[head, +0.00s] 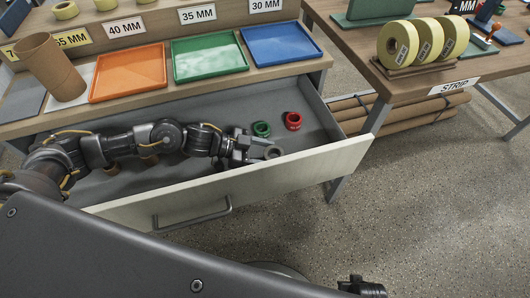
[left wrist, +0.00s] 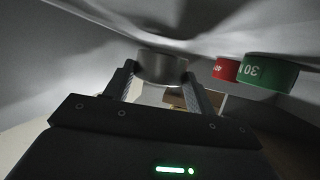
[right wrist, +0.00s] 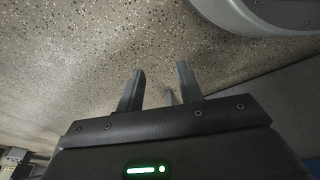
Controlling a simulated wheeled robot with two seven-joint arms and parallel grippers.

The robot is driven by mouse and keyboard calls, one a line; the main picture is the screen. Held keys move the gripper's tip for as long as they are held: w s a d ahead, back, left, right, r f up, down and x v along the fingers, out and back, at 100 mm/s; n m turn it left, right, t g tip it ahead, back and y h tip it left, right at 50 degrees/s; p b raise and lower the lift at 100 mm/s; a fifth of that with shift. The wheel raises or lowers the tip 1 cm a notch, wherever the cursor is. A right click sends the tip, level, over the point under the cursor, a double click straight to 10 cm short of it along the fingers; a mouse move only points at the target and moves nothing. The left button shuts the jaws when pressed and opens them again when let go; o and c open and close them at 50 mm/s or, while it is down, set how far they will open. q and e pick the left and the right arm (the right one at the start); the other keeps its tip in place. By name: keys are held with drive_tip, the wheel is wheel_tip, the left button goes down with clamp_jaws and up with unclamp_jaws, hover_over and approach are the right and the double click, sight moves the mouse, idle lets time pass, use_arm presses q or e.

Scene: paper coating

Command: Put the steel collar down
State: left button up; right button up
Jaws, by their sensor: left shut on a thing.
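The steel collar (head: 273,152) is a grey ring inside the open drawer, near its front wall. My left gripper (head: 256,153) is shut on it; in the left wrist view the collar (left wrist: 162,66) sits between the two fingertips. I cannot tell whether the collar touches the drawer floor. My right gripper (right wrist: 158,85) is open and empty, its fingers apart over the speckled floor.
A green collar (head: 261,129) and a red collar (head: 293,121) lie in the drawer (head: 340,157) behind the steel one. Orange, green and blue trays (head: 283,45) stand on the bench above, with a cardboard tube (head: 50,67) at left. The drawer's right end is clear.

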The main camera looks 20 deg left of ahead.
use_arm(q)
drive_tip(key=shift+s+d+f, duration=0.1)
drive_tip(key=shift+s+f, duration=0.15)
drive_tip(key=shift+f, duration=0.2)
drive_tip(key=o, duration=1)
drive_tip(key=shift+s+f, duration=0.2)
use_arm(e)
drive_tip(key=shift+s+f, duration=0.1)
drive_tip(key=shift+s, duration=0.05)
use_arm(q)
drive_tip(key=shift+o, duration=0.2)
drive_tip(key=shift+r, duration=0.2)
drive_tip(key=shift+w+a+r, duration=0.15)
drive_tip(key=shift+a+r, duration=0.35)
drive_tip(key=shift+a, duration=0.3)
drive_tip(key=v, duration=0.9)
drive_tip(key=shift+a+r, duration=0.2)
drive_tip(key=shift+r, duration=0.3)
drive_tip(key=shift+a+r, duration=0.25)
drive_tip(key=shift+a, duration=0.15)
use_arm(e)
drive_tip(key=shift+s+d+f, duration=0.15)
drive_tip(key=shift+s+f, duration=0.15)
drive_tip(key=shift+f, duration=0.25)
